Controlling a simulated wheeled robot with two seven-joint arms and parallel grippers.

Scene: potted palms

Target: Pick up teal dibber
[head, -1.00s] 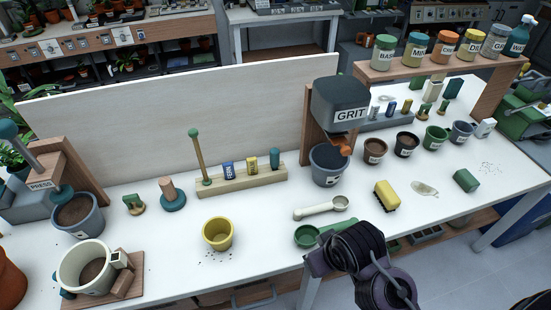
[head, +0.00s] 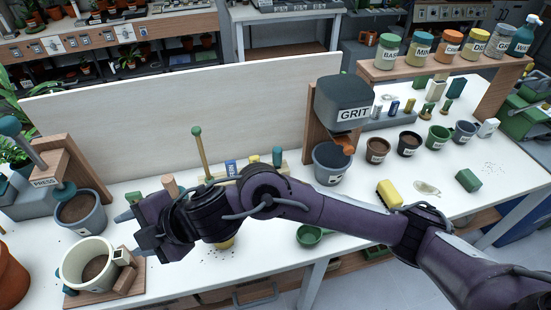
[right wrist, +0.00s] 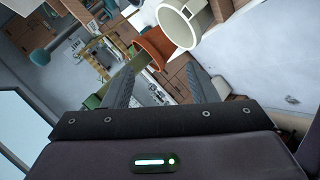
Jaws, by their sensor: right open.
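A teal round-topped piece (head: 277,156) stands at the right end of the wooden rack, its lower part hidden by my right arm; I take it for the teal dibber. A wooden peg (head: 169,184), whose teal foot is now covered, shows just above my right gripper. My right gripper (head: 124,236) is open, fingers pointing left, over the left part of the table near the cream mug (head: 88,264). In the right wrist view my right gripper (right wrist: 160,82) has nothing between its fingers. The cream mug (right wrist: 180,24) and a terracotta pot (right wrist: 153,47) lie beyond them. My left gripper is out of view.
The press (head: 42,165) stands at the left over a grey-blue pot (head: 80,215). The grit dispenser (head: 343,105) stands above another pot at centre. A green scoop (head: 311,236), yellow sponge (head: 389,194) and small pots are to the right. My arm covers the middle front.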

